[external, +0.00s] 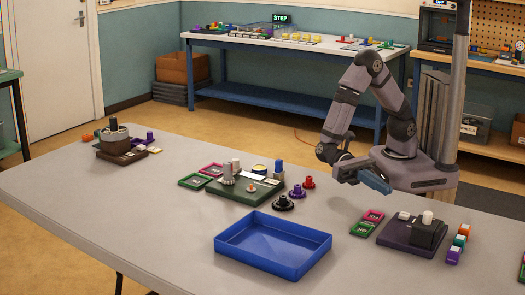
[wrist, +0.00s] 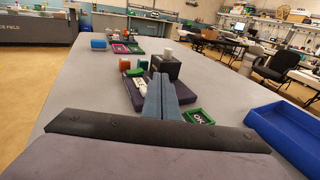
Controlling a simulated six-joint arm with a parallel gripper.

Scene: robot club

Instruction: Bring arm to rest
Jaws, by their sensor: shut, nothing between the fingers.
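My purple-grey arm (external: 345,100) is bent, with its elbow high, at the far right side of the table. My gripper (external: 385,188) is above the tabletop, apart from the things on it. Its blue-grey fingers also show in the wrist view (wrist: 163,78), side by side and closed together with nothing between them. They point over a dark purple base with a black block (wrist: 164,67). This black block (external: 427,233) also shows in the external view, in front of the gripper.
A blue tray (external: 273,272) is at the table's front middle; it shows at right in the wrist view (wrist: 280,137). A green board (external: 240,193) with knobs is left of my gripper. Black, red and purple knobs (external: 296,191) stand between. Small coloured blocks (external: 459,243) are at right.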

